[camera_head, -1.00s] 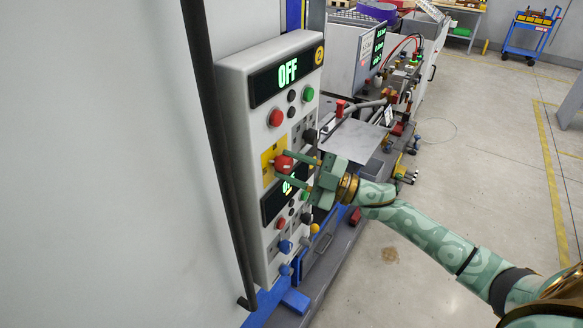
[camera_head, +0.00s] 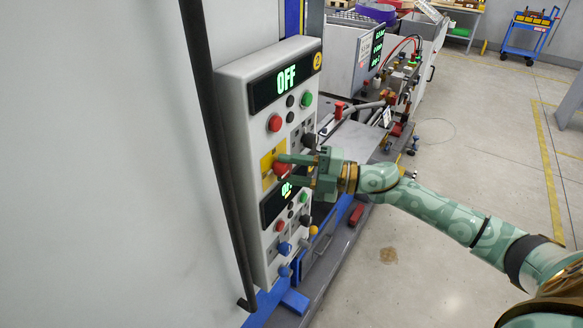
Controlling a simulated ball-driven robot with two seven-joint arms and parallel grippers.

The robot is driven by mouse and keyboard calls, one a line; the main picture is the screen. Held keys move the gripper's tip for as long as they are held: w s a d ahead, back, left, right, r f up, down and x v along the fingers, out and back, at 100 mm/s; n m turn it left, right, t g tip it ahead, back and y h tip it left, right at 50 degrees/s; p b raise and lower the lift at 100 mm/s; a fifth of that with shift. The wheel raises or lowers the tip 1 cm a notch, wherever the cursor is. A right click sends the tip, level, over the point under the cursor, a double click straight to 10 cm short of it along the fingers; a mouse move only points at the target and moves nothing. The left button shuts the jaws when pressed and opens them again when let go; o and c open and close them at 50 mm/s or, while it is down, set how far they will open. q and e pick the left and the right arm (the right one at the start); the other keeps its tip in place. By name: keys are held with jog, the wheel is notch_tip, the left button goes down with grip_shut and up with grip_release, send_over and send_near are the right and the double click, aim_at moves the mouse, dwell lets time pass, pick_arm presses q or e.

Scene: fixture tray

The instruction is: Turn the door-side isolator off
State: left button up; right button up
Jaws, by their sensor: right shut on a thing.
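The isolator is a red knob (camera_head: 280,170) on a yellow plate (camera_head: 266,160), about halfway up a tall pale control panel (camera_head: 236,110). My right gripper (camera_head: 287,170) reaches in from the right and is shut on the red knob, one finger above it and one below. The fingers hide part of the knob, so its pointing direction cannot be read. The upper display (camera_head: 286,79) reads OFF in green. The lower display (camera_head: 272,206) is partly hidden by the gripper and only its first letter shows. My left gripper is not in view.
A long black door handle (camera_head: 215,140) runs beside the panel on the left. Red (camera_head: 275,123) and green (camera_head: 306,99) buttons and a dark knob (camera_head: 309,140) sit close above the gripper. Blue knobs (camera_head: 285,248) sit below. Open floor lies to the right.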

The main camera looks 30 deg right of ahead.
dwell(0.4)
jog(key=o, duration=1)
jog(key=b+v, duration=0.1)
jog(key=v, duration=1.5)
jog(key=shift+s, duration=0.2)
jog(key=shift+d+f, duration=0.1)
